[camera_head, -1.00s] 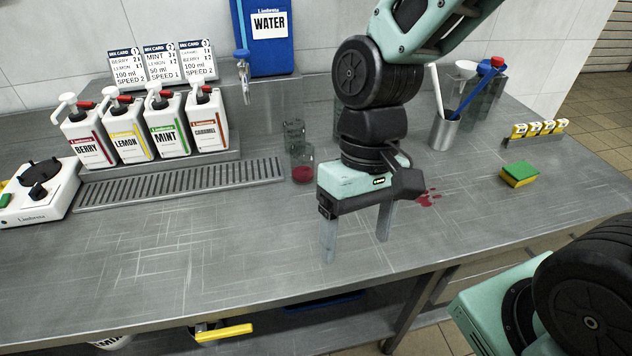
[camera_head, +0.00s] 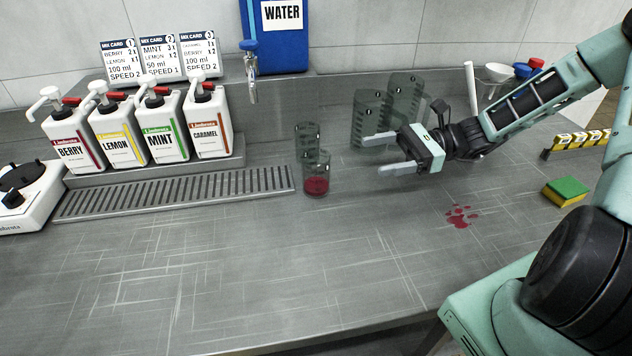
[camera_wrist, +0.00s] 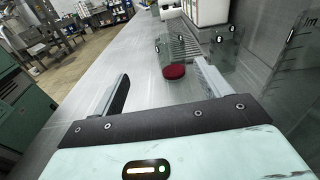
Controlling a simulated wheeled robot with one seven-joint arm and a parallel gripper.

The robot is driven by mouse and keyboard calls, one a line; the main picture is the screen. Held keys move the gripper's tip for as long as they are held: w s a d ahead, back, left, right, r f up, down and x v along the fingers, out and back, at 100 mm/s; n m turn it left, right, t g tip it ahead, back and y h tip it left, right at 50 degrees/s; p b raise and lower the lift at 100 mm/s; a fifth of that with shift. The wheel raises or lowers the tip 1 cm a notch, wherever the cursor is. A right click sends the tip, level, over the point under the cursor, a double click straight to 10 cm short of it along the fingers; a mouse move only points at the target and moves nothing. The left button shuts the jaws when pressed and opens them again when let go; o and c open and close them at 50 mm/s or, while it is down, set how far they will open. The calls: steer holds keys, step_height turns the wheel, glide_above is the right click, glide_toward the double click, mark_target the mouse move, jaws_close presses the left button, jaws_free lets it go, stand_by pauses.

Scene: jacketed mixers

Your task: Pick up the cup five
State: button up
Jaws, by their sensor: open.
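Several clear cups with small dark number badges stand on the steel counter; I cannot read which is five. One cup holds red liquid (camera_head: 316,183). An empty short cup (camera_head: 306,136) stands just behind it. Two taller clear vessels (camera_head: 368,120) stand further right, behind my gripper. My gripper (camera_head: 382,154) is open and empty, level above the counter, pointing left toward the red-liquid cup, apart from it. In the wrist view the red-liquid cup (camera_wrist: 174,71) shows beyond and between the open fingers (camera_wrist: 160,78), with the empty short cup (camera_wrist: 223,50) to its right.
Pump bottles (camera_head: 140,125) stand at the left behind a drip grate (camera_head: 175,193). A blue water dispenser (camera_head: 278,45) is at the back. A red spill (camera_head: 460,216) and a sponge (camera_head: 566,191) lie at the right. The front middle counter is clear.

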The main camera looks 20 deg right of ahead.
steer(key=shift+w+d+m+t+y, duration=0.3)
steer(key=shift+d+m+t, duration=0.35)
steer(key=shift+d, duration=0.25)
glide_toward(304, 158)
steer(key=x, duration=0.4)
steer(key=shift+w+d+f, duration=0.1)
steer(key=shift+w, duration=0.2)
steer(key=shift+p+x, duration=0.35)
steer(key=shift+x, duration=2.4)
steer(key=shift+s, duration=0.2)
steer(key=shift+c, duration=0.3)
steer(key=c, duration=1.2)
